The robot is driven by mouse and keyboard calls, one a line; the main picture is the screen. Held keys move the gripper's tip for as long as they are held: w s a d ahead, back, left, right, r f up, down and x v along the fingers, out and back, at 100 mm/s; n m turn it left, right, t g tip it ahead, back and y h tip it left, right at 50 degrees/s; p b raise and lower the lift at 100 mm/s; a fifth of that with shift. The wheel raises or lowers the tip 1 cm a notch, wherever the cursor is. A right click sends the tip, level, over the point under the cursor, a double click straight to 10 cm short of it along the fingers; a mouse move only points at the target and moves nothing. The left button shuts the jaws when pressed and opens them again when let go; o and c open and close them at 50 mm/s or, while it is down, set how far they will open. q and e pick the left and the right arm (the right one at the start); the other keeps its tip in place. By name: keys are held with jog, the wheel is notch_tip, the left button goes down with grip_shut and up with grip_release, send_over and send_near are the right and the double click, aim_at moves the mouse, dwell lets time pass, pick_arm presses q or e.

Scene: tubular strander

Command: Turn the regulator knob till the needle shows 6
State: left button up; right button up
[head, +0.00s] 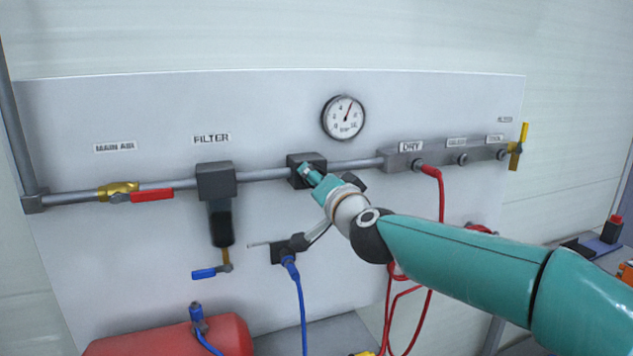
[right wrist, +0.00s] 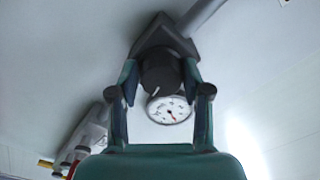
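The round pressure gauge (head: 343,117) hangs on the panel above the pipe. The gauge also shows, turned over, in the right wrist view (right wrist: 169,111). The dark regulator block (head: 306,159) sits on the pipe below it. Its black knob (right wrist: 158,74), with a white mark on its edge, is between the fingers of my right gripper (right wrist: 160,80), which look closed against its sides. In the head view my right gripper (head: 309,175) covers the knob. My left gripper is out of view.
The filter (head: 216,181) is left of the regulator, with a red-handled valve (head: 150,195) further left. The manifold (head: 398,161) with a red hose (head: 440,195) is to the right. A blue hose (head: 300,300) hangs below, and a red tank (head: 175,337) stands lower left.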

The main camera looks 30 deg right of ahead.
jog(key=shift+o, duration=1.1)
jog(key=v, duration=1.2)
jog(key=shift+f, duration=0.1)
